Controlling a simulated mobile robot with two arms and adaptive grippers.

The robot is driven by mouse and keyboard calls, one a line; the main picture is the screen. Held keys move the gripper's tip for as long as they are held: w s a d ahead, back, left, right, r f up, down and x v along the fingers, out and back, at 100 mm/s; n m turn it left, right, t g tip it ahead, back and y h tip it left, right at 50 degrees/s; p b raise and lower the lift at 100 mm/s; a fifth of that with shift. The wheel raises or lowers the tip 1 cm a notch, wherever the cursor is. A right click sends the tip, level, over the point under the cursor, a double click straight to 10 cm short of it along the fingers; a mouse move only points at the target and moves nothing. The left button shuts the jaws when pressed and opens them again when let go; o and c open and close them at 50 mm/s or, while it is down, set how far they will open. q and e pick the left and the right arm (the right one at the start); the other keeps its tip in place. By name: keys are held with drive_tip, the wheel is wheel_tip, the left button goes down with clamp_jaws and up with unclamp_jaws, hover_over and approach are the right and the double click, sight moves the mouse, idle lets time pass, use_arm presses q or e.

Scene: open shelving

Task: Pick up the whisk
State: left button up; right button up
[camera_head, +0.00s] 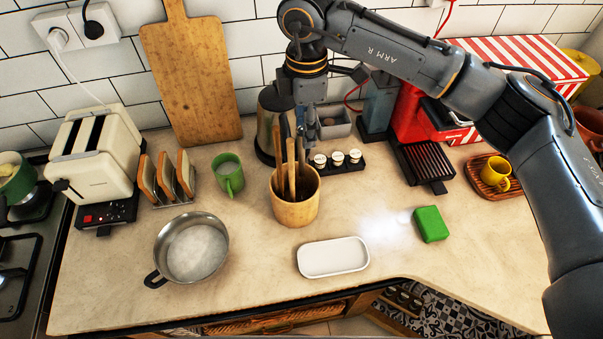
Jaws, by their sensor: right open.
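A wooden utensil pot (295,212) stands on the counter near the middle, with several upright handles (291,170) in it. I cannot tell which of these, if any, is the whisk; no wire loops show clearly. My right gripper (308,132) points down just above and behind the handles, close to their tops. It is open, and its fingers are partly lost against the dark kettle and handles behind and below. I cannot tell whether it touches a handle. My left gripper is out of view.
A dark kettle (267,122) stands right behind the pot, with small spice jars (337,159) to the right. A white tray (333,258), a metal pan (192,248), a green mug (229,174) and a green block (431,224) surround it.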

drive_tip(key=shift+s+f, duration=0.1)
drive_tip(key=shift+f, duration=0.75)
drive_tip(key=p, duration=0.4)
hover_over(301, 174)
drive_tip(key=f, duration=0.4)
drive_tip(key=shift+w+f, duration=0.35)
drive_tip(key=shift+f, duration=0.3)
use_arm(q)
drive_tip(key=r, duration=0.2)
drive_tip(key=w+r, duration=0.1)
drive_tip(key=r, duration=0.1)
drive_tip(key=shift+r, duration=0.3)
use_arm(e)
drive_tip(key=shift+f, duration=0.2)
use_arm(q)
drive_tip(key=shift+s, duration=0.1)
use_arm(e)
clamp_jaws()
